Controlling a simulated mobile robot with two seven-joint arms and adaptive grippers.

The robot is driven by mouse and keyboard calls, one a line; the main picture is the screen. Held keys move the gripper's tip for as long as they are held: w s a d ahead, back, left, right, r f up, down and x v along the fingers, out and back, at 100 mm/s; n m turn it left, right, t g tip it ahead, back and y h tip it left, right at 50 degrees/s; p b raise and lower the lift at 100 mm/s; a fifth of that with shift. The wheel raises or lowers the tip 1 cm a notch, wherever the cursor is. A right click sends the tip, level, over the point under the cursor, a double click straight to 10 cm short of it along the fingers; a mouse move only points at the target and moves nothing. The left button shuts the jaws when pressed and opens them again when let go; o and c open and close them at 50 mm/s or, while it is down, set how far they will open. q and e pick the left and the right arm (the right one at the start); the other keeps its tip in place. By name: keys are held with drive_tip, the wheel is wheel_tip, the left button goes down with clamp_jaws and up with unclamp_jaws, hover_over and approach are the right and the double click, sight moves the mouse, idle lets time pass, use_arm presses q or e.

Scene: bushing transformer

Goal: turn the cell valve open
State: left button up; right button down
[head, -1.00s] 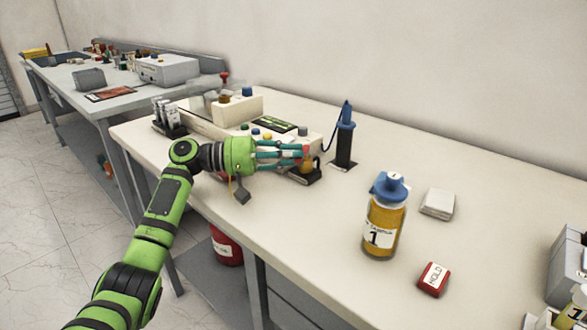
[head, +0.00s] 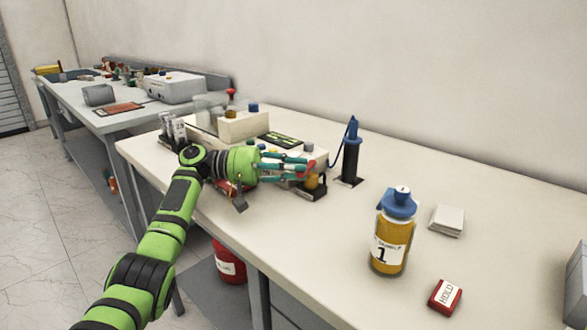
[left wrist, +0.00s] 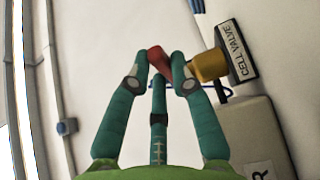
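The cell valve (left wrist: 208,66) has a brass-yellow body beside a black plate lettered "CELL VALVE" (left wrist: 235,50) in the left wrist view. In the head view its yellow body (head: 314,182) sits low on a black base near the white unit. Its red handle (left wrist: 158,61) lies between my left gripper's fingertips. My left gripper (left wrist: 160,70) has its fingers curled in on both sides of that handle and appears to hold it; the exact contact is partly hidden. In the head view the left gripper (head: 306,165) reaches the valve from the left. My right gripper is not in view.
A blue-capped amber bottle labelled 1 (head: 391,235), a white stack (head: 447,221) and a red "HOLD" block (head: 445,297) stand to the right. A black probe with a blue top (head: 351,150) stands behind the valve. The table's front middle is clear.

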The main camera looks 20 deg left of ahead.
use_arm(q)
drive_tip(key=o, duration=0.3)
drive_tip(key=v, duration=1.2)
